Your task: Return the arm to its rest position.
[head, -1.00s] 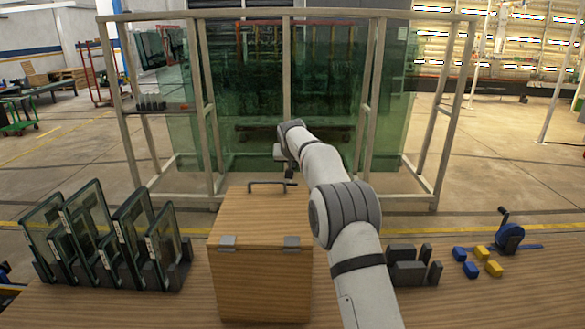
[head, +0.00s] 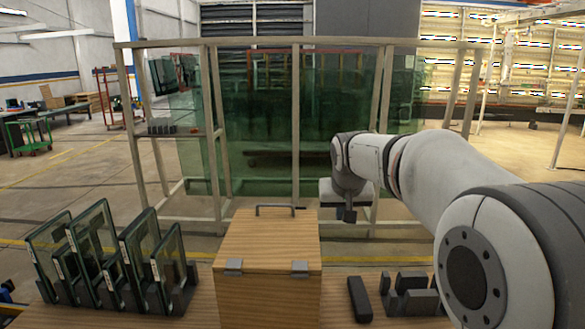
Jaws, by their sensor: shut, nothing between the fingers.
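My arm comes in from the right edge, large and close, and reaches left and away. My gripper (head: 348,214) hangs at the arm's far end, small and dark, to the right of the wooden box and higher in the picture. Its fingers are shut with nothing between them, and it appears clear of the box and the bench. The glass rack behind it is partly hidden by my arm.
A wooden box (head: 267,262) with a closed, handled lid stands mid-bench. Framed glass panes (head: 95,240) stand in dark holders at left. A large glass rack (head: 297,120) stands behind.

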